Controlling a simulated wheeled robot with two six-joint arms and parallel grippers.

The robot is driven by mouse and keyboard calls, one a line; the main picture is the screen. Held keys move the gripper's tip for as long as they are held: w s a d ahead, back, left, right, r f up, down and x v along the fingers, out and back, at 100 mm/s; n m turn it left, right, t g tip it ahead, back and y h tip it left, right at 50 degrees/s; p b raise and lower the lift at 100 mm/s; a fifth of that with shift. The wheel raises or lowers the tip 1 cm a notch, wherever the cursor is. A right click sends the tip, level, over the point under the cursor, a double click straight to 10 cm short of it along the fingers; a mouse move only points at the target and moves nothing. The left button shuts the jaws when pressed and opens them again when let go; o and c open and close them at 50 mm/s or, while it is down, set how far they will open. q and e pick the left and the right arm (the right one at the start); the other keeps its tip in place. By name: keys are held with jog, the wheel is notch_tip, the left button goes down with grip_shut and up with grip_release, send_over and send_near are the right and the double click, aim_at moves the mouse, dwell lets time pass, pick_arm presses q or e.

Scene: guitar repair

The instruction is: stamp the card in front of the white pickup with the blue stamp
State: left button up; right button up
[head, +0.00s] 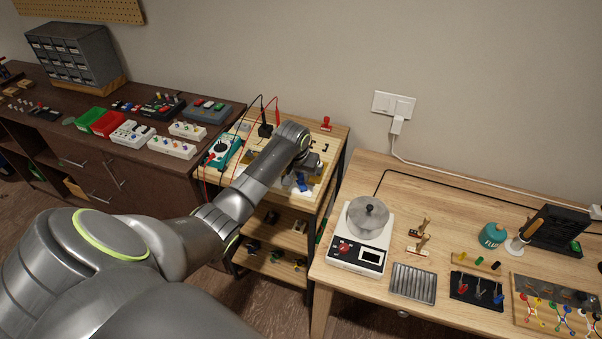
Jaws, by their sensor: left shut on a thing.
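My left gripper (301,172) is over the front right of the small wooden bench (338,137), pointing down. It is shut on the blue stamp (304,185), which shows as a small blue shape under the wrist. Something white (290,181) lies just left of the stamp; I cannot tell whether it is a card or the white pickup. My arm and wrist hide much of the bench top, and whether the stamp touches a card cannot be seen. My right gripper is not in view.
A red stamp (326,125) stands at the bench's back right. A teal multimeter (223,152) with red and black leads lies at its left. The right table holds a white scale (362,237).

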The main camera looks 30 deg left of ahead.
pick_arm(q)
jog(key=shift+f, duration=0.4)
dwell(0.8)
jog(key=shift+s+f, duration=0.1)
jog(key=shift+f, duration=0.05)
dwell(0.8)
dwell(0.5)
jog(key=shift+p, duration=0.35)
jog(key=shift+r+p, duration=0.9)
jog(key=shift+p, duration=0.05)
notch_tip(320, 180, up, 6)
jog(key=p, duration=0.6)
jog(key=shift+f, duration=0.25)
jog(key=shift+f, duration=0.1)
